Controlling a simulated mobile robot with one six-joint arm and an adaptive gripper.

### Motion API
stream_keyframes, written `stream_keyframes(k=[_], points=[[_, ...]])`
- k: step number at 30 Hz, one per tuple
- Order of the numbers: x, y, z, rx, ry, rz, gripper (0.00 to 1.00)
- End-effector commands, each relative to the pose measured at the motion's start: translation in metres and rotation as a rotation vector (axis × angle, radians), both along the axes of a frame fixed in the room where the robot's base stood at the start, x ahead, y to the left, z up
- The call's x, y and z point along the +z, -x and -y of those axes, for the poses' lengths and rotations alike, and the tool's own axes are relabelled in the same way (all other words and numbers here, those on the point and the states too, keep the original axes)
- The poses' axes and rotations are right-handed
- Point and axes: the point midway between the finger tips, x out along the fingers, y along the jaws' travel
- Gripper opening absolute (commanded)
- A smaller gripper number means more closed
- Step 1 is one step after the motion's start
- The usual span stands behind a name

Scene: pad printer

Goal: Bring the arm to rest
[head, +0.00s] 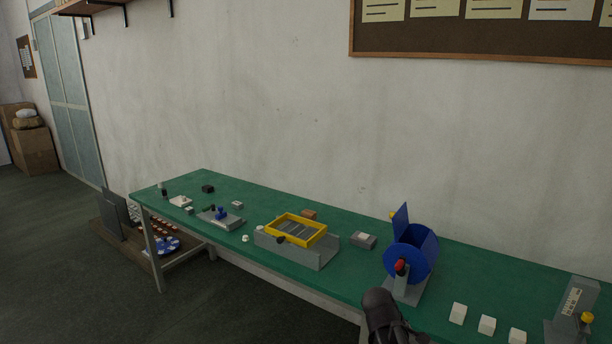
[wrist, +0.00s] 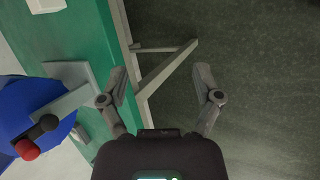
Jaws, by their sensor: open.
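My gripper (wrist: 161,84) is open and empty in the wrist view. Its two fingers stand wide apart, the left one over the edge of the green bench and the right one over the dark floor. In the head view part of my arm shows at the bottom, in front of the bench edge and below the blue drum. The green bench (head: 345,227) runs along the wall, and its top also shows in the wrist view (wrist: 96,45). The fingertips are not clearly visible in the head view.
The blue drum (head: 413,262) with a red-knobbed crank stands close by my arm; it also shows in the wrist view (wrist: 30,110). White blocks (head: 487,325) sit to its right. A yellow frame (head: 312,236) lies on a grey fixture. The floor (head: 80,260) before the bench is clear.

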Motion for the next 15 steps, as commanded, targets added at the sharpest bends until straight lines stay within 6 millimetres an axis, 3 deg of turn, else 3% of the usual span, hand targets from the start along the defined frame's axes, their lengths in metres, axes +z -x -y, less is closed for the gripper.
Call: stream_keyframes(k=[9, 15], points=[[0.012, 0.045, -0.049, -0.464, -0.346, 0.069, 0.83], [0.019, 0.063, -0.073, -0.686, -0.482, 0.060, 0.83]])
